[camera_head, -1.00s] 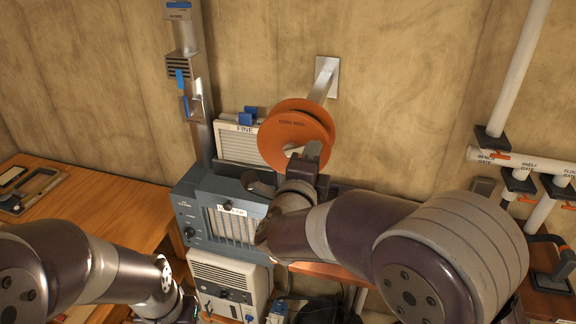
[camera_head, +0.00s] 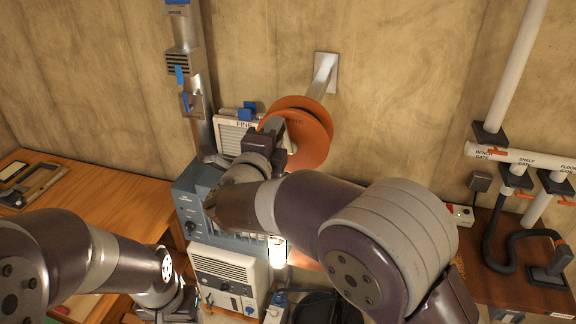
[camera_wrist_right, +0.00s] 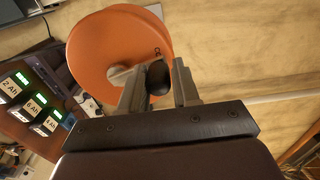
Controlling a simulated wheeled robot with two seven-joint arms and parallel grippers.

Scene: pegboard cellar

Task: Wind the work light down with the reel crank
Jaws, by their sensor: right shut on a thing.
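The orange cord reel (camera_head: 308,135) stands out from the wall on a metal bracket (camera_head: 325,75). Its disc (camera_wrist_right: 112,50) also fills the upper left of the right wrist view. My right gripper (camera_head: 277,135) is at the left front of the reel. In the wrist view its two fingers (camera_wrist_right: 158,82) are shut on the crank's dark round knob (camera_wrist_right: 157,76). The crank arm is mostly hidden. A bright lit lamp (camera_head: 277,252), seemingly the work light, shows below my right forearm. My left gripper (camera_head: 168,303) is low at the left, its fingers unclear.
A blue-grey unit (camera_head: 190,205) and a white vented box (camera_head: 226,272) stand below the reel. A wooden bench (camera_head: 110,215) is at the left. White pipes (camera_head: 515,80) with gates and a black hose (camera_head: 490,240) are at the right. Battery-like blocks (camera_wrist_right: 32,105) show in the wrist view.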

